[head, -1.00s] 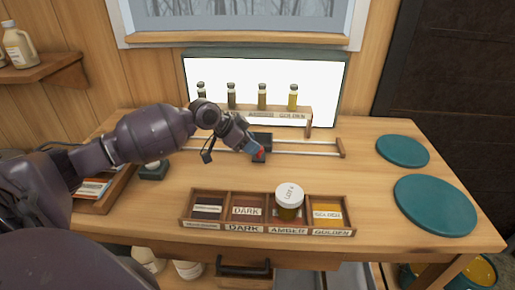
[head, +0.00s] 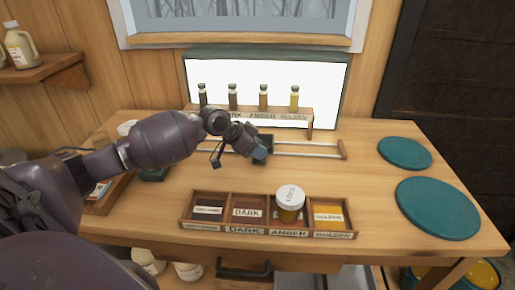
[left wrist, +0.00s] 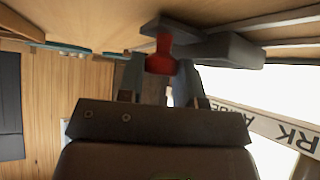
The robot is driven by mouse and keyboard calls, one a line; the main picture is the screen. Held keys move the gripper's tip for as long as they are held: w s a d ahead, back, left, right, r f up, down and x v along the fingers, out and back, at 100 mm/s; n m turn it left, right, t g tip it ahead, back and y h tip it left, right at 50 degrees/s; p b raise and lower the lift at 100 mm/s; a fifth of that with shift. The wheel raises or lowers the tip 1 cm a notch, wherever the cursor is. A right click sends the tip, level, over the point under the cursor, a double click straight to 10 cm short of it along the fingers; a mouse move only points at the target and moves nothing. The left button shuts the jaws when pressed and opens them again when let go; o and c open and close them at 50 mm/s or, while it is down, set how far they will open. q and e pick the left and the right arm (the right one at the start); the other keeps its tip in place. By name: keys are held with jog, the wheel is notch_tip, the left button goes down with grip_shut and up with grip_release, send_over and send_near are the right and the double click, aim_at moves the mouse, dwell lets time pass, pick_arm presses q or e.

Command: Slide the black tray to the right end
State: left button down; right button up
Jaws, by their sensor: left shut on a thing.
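The black tray (head: 265,140) sits on two pale rails on the table, near the middle of their length and largely hidden behind my left gripper (head: 258,154). In the left wrist view the tray shows as a dark block (left wrist: 232,48), with a red knob (left wrist: 161,58) on it. My left gripper's fingers (left wrist: 160,72) are closed around the red knob. The right end of the rails is a wooden end block (head: 342,149), with bare rail between it and the tray. My right gripper is in neither view.
Behind the rails a rack (head: 290,121) holds several small bottles before a lit panel. In front is a divided wooden box (head: 246,231) with a white-lidded jar (head: 290,203). Teal discs (head: 437,208) lie at right. The table between is clear.

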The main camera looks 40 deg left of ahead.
pick_arm(q)
jog(key=shift+w+d, duration=0.15)
jog(key=shift+d, duration=0.2)
jog(key=w+d, duration=0.3)
jog(key=d, duration=0.2)
jog(key=w+d+p, duration=0.1)
jog(key=w+d, duration=0.2)
jog(key=d, duration=0.3)
jog(key=w+d, duration=0.4)
jog(key=d, duration=0.1)
jog(key=shift+w+d+p, duration=0.1)
jog(key=shift+d+p, duration=0.2)
jog(key=shift+d, duration=0.05)
jog(key=c, duration=1.1)
grip_release()
jog(key=shift+c, duration=0.2)
jog(key=shift+o, duration=0.2)
jog(key=shift+w+d, duration=0.15)
jog(key=shift+d, duration=0.05)
jog(key=shift+a, duration=0.15)
